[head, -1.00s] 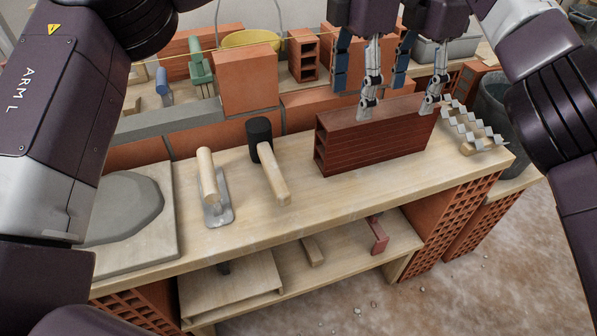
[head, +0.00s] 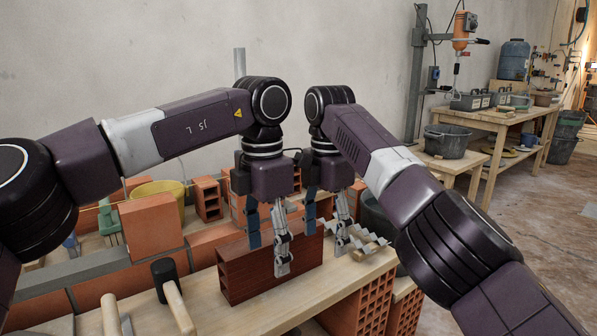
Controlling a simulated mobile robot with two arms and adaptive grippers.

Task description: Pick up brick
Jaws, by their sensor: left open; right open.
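The dark red-brown brick (head: 240,276), long with openings in its left end, stands on edge on the wooden bench. My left gripper (head: 268,256) is open at the brick's top, its silver finger in front of the long near face and its blue finger by the top edge. My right gripper (head: 326,232) is open at the brick's right end, with its silver finger near that end. I cannot tell whether any finger touches the brick. The fingers hide part of its top and right end.
A zigzag metal piece (head: 366,246) lies just right of the brick. A mallet (head: 173,290) lies to the left. Orange blocks (head: 151,226) and a yellow bucket (head: 160,188) stand behind. Another wooden table (head: 500,117) stands at the far right, across open floor.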

